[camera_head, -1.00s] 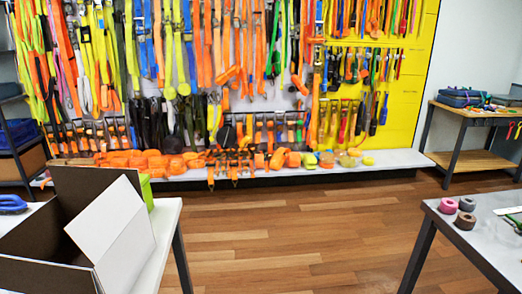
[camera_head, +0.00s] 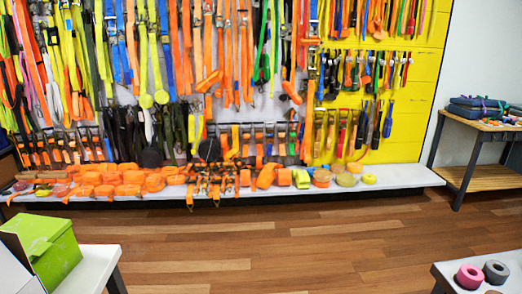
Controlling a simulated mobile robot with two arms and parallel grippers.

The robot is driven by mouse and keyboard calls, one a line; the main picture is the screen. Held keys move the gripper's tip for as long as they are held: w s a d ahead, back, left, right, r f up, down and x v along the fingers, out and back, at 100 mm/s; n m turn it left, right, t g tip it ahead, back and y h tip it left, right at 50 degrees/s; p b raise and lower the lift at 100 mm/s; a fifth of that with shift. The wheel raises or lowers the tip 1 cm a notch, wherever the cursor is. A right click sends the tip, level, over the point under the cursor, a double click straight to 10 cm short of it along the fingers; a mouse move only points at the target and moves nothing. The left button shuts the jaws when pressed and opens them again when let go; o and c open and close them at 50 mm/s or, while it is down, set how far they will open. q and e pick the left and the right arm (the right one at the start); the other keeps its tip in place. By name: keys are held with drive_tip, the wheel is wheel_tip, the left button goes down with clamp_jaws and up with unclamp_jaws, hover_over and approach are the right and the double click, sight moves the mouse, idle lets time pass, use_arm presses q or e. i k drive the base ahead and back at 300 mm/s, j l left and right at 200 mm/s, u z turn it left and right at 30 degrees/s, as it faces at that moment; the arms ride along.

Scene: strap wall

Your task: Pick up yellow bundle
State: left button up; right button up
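A small yellow bundle (camera_head: 369,179) lies at the right end of the row of strap rolls on the low white shelf under the strap wall. A duller yellow roll (camera_head: 346,180) sits just left of it, and a yellow-green bundle (camera_head: 302,179) lies further left. Which of these the task names, I cannot tell for certain. Neither of my grippers shows in the view.
The low white shelf (camera_head: 405,176) has bare room at its right end. Clear wooden floor (camera_head: 260,250) lies before it. A green box (camera_head: 45,250) stands on a white table at lower left. Pink (camera_head: 469,277) and grey (camera_head: 497,272) rolls sit on a table at lower right.

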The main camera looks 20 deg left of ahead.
sight(44, 194)
drive_tip(key=i+j+u, duration=0.15)
drive_tip(key=i+u, duration=0.2)
drive_tip(key=i, duration=0.55)
drive_tip(key=i+l+u, duration=0.15)
drive_tip(key=i+u, duration=0.15)
drive_tip(key=i, duration=0.6)
drive_tip(key=i+u, duration=0.25)
drive_tip(key=i, duration=0.2)
drive_tip(key=i+u, duration=0.25)
drive_tip(key=i, duration=0.2)
drive_tip(key=i+l+u, duration=0.25)
drive_tip(key=i, duration=0.2)
drive_tip(key=i+l+u, duration=0.2)
drive_tip(key=i, duration=0.25)
drive_tip(key=i+j+u, duration=0.2)
drive_tip(key=i+u, duration=0.15)
drive_tip(key=i+j+u, duration=0.1)
drive_tip(key=i+u, duration=0.6)
drive_tip(key=i+j, duration=0.7)
drive_tip(key=i, duration=0.2)
drive_tip(key=z, duration=0.95)
drive_tip(key=i+j+z, duration=0.15)
drive_tip(key=j+z, duration=0.3)
drive_tip(key=j, duration=0.2)
drive_tip(key=j+z, duration=0.45)
drive_tip(key=j, duration=0.25)
drive_tip(key=j+z, duration=0.45)
drive_tip(key=j, duration=0.25)
